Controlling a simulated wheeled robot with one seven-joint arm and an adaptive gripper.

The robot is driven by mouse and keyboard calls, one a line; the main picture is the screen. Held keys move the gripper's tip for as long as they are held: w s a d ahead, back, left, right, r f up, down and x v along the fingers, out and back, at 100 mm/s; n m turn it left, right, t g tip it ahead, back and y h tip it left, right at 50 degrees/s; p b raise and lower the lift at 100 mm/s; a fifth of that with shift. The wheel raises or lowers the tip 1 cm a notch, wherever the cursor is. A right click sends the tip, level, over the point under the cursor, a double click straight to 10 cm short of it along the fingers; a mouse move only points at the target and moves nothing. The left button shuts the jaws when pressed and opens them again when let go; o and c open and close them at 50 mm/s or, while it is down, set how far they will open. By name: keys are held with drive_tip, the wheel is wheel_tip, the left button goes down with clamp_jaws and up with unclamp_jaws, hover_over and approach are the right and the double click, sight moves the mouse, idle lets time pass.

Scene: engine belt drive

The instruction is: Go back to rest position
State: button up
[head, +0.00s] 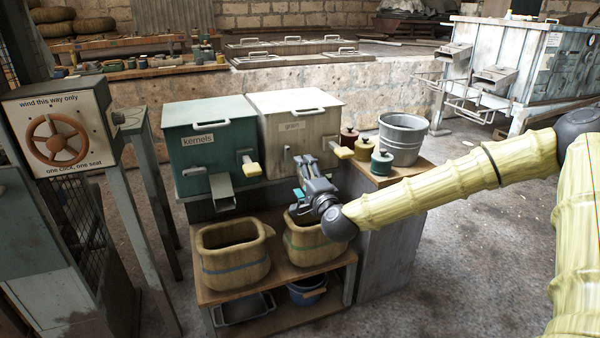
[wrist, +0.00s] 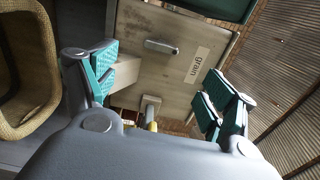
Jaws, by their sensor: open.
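My gripper (head: 305,178) is in front of the cream grain bin (head: 300,115), above the right basket (head: 318,243). In the wrist view its two teal-padded fingers (wrist: 158,92) are spread apart with nothing held between them. The grain bin (wrist: 165,50) fills the middle of that view, with its label at the right. My gripper hides part of the bin's front and of the right basket. The grain bin's yellow-ended lever (head: 343,152) sticks out just right of my gripper.
The green kernels bin (head: 210,150) stands left, above the left basket (head: 233,255). A metal bucket (head: 402,138) and several small canisters (head: 382,162) stand right. A wheel panel (head: 57,138) is at far left. Open floor (head: 490,230) lies at the right.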

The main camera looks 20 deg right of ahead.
drive_tip(key=shift+s+f, duration=0.1)
idle(0.4)
drive_tip(key=s+a+f+n+g+y, duration=0.1)
drive_tip(key=s+a+f+n+g, duration=0.15)
drive_tip(key=s+a+f, duration=0.4)
drive_tip(key=s+a+f+n+g+y, duration=0.1)
drive_tip(key=s+a+f+n+g, duration=0.15)
drive_tip(key=f, duration=0.75)
drive_tip(key=s+a+f+n+g+y, duration=0.1)
drive_tip(key=s+a+f+n+g, duration=0.15)
drive_tip(key=s+f, duration=0.45)
drive_tip(key=s+d+f+n+g+h, duration=0.1)
drive_tip(key=s+f+n+g, duration=0.3)
drive_tip(key=s+f, duration=0.75)
drive_tip(key=s+d+f+n+g+h, duration=0.1)
drive_tip(key=s+f+n+g, duration=0.25)
drive_tip(key=s+f, duration=0.8)
drive_tip(key=s+d+r+n+g+h, duration=0.1)
drive_tip(key=s+d+n+g, duration=0.2)
drive_tip(key=s, duration=0.8)
wheel_tip(320, 180, up, 32)
drive_tip(key=d+p, duration=0.1)
drive_tip(key=p, duration=3)
drive_tip(key=shift+s+d+m+h+p, duration=0.2)
drive_tip(key=shift+s+m+h+p, duration=0.1)
